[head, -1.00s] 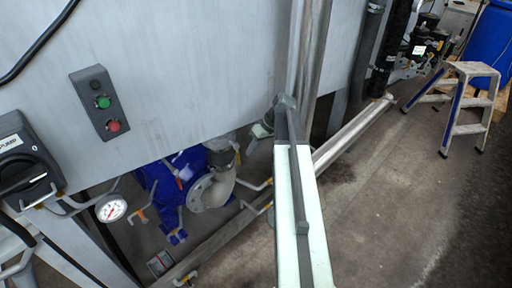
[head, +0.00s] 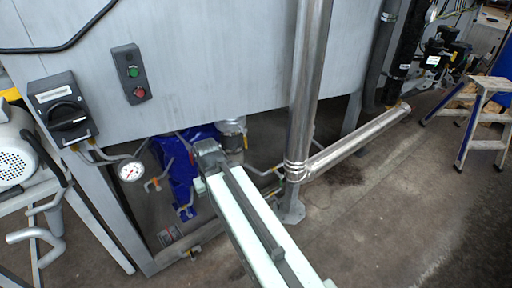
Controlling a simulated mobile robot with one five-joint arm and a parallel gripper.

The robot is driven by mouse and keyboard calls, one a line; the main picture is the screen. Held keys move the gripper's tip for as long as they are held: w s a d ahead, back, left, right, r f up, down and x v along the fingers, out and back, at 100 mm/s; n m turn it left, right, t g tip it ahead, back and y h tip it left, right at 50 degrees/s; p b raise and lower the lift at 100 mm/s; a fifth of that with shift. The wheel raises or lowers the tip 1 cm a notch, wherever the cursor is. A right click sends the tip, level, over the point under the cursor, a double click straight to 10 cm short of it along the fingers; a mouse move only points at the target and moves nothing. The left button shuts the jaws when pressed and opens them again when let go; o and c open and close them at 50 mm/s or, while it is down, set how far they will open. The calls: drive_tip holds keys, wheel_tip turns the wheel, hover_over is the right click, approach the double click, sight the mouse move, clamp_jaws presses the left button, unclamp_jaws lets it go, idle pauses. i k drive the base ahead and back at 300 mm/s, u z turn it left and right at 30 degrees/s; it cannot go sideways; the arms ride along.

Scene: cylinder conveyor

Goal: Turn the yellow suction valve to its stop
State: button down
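My arm reaches up from the bottom of the head view. Its grey end, with my gripper (head: 209,153), is in front of the blue pump (head: 182,190) under the grey tank. I cannot make out the fingers, so I cannot tell whether they are open or shut. My arm hides the pump's pipe elbow. A small orange-yellow handle (head: 155,184) shows left of the pump, and a small yellowish fitting (head: 193,250) sits low on the frame rail. Both are apart from my gripper in the picture. I cannot tell which one is the suction valve.
A pressure gauge (head: 130,171) and a black rotary switch (head: 68,116) are at the left. A button box (head: 131,73) is on the tank wall. A vertical steel pipe (head: 307,90) stands right of my arm. The floor at right is clear up to a step stool (head: 482,120).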

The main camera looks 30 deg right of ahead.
sight(244, 130)
drive_tip(key=k, duration=0.35)
drive_tip(key=z, duration=0.4)
drive_tip(key=i, duration=0.8)
drive_tip(key=u, duration=0.9)
drive_tip(key=i, duration=0.5)
drive_tip(key=z, duration=0.05)
